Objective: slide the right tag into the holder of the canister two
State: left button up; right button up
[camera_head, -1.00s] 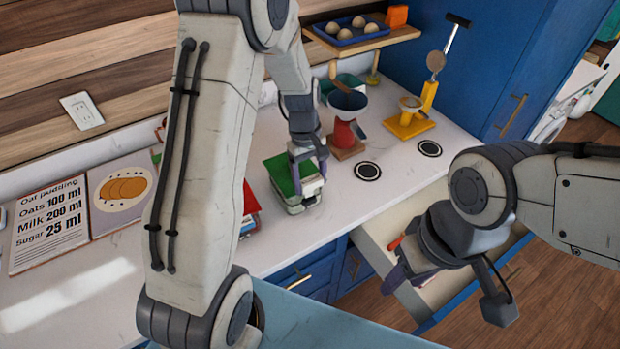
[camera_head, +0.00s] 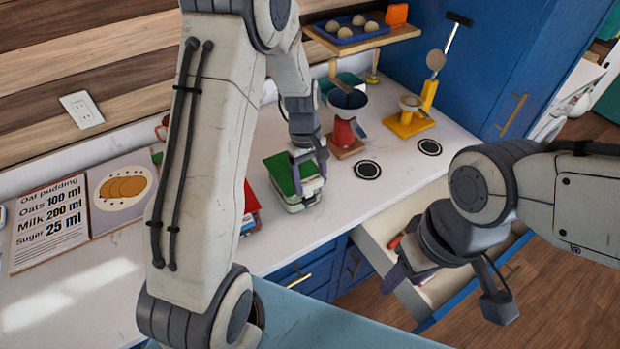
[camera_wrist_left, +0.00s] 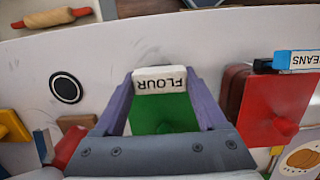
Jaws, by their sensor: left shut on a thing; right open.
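My left gripper (camera_wrist_left: 160,98) is shut on a white tag reading FLOUR (camera_wrist_left: 160,79), upside down in the left wrist view. The tag spans between the purple fingertips. A green-topped canister (camera_head: 279,172) lies under this gripper (camera_head: 307,172); its green surface shows between the fingers in the wrist view (camera_wrist_left: 162,115). Whether the tag touches a holder there is unclear. A red canister (camera_wrist_left: 265,105) stands beside it, with a BEANS tag (camera_wrist_left: 303,61) in a blue holder at its edge. My right gripper (camera_head: 405,285) is open and empty above the open drawer.
An open drawer (camera_head: 375,238) juts from the counter front. A red grinder (camera_head: 343,133) and a yellow stand (camera_head: 408,124) stand behind, near two black discs (camera_head: 367,170). Recipe cards (camera_head: 50,225) lean at the left. A shelf (camera_head: 350,45) holds a blue tray.

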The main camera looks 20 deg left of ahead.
pick_arm(q)
jog(key=shift+f, duration=0.6)
dwell(0.8)
jog(key=shift+f+b, duration=0.3)
jog(key=shift+b, duration=0.05)
jog(key=shift+f, duration=0.2)
dwell(1.6)
jog(key=o, duration=1.3)
jog(key=shift+c, duration=0.2)
jog(key=shift+r+p, duration=3.3)
jog(key=shift+r, duration=0.3)
jog(key=shift+f, duration=0.1)
